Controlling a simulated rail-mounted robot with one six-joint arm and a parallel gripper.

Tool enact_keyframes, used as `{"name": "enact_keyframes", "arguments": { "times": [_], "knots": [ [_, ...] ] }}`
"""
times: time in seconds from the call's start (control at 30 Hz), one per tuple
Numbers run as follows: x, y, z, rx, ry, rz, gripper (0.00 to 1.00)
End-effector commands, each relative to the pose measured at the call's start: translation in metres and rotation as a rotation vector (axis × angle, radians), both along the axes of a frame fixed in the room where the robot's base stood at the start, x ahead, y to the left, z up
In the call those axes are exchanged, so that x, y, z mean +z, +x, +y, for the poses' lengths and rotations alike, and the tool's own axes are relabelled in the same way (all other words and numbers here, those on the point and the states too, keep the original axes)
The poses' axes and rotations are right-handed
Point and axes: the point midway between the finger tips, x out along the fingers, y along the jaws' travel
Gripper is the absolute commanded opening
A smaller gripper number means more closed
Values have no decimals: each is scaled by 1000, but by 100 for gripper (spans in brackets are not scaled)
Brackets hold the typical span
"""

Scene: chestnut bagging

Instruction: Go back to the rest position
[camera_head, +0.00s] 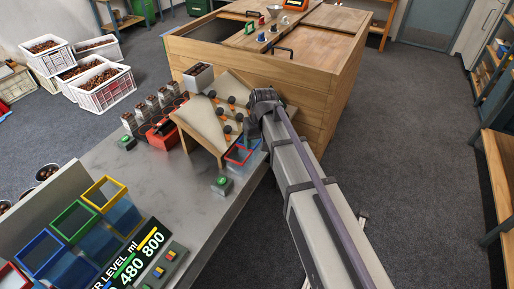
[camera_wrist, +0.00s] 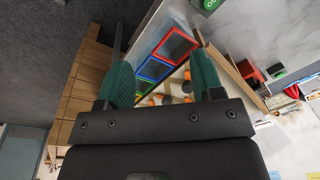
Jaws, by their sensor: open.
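My gripper (camera_wrist: 160,62) is open in the wrist view, its two green-padded fingers apart with nothing held between them. Past the fingers, clear bins with a red rim (camera_wrist: 176,44) and a blue rim (camera_wrist: 153,68) show, apart from the pads. In the head view my arm reaches up from the bottom right, and its end is beside the small wooden stand (camera_head: 203,141). The fingers are hard to make out in that view.
The grey table (camera_head: 165,175) carries coloured-rim bins, among them a yellow one (camera_head: 104,192), and a green button (camera_head: 221,181). A large wooden cabinet (camera_head: 215,60) stands behind my arm. White crates (camera_head: 104,88) of chestnuts stand at the left.

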Motion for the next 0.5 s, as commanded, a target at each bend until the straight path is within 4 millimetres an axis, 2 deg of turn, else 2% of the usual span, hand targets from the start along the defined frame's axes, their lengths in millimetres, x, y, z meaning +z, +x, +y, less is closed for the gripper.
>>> {"name": "enact_keyframes", "arguments": {
  "times": [0.33, 0.37, 0.47, 0.5],
  "knots": [
    [0, -2, -1, -6, -1, 3, 61],
    [-1, -7, -3, -15, -6, 10, 61],
    [-1, -50, -17, -47, -31, 33, 61],
    [-1, -75, -30, -70, -43, 43, 61]
  ]
}}
